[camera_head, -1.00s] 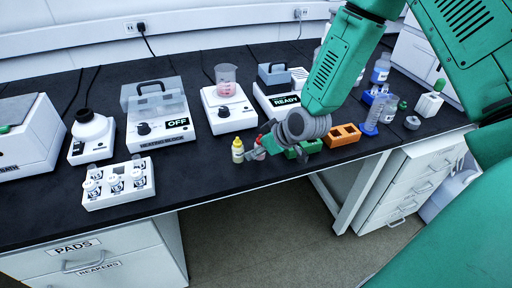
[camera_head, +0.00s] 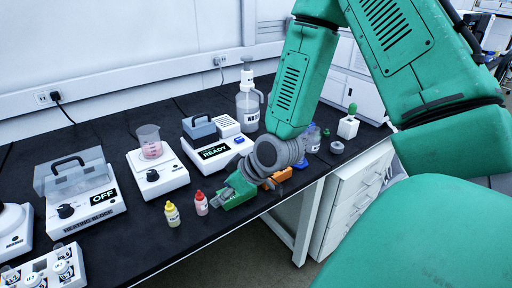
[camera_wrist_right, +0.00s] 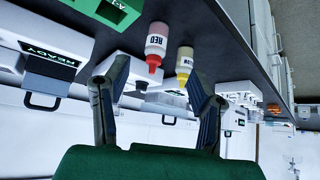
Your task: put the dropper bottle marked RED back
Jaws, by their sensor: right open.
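The bottle marked RED (camera_head: 200,204), pale pink with a red cap, stands upright on the black bench. It also shows in the right wrist view (camera_wrist_right: 157,42), its label legible and its cap towards my fingers. A yellow dropper bottle (camera_head: 172,214) stands close beside it, to its left in the head view; it shows in the wrist view too (camera_wrist_right: 184,62). My right gripper (camera_wrist_right: 157,75) is open and empty, with the RED bottle beyond its spread fingers. In the head view it is just right of that bottle, partly covering a green rack (camera_head: 238,197). My left gripper is out of view.
An orange rack (camera_head: 282,176) stands behind my right wrist, partly hidden. The bench front edge is close to both bottles.

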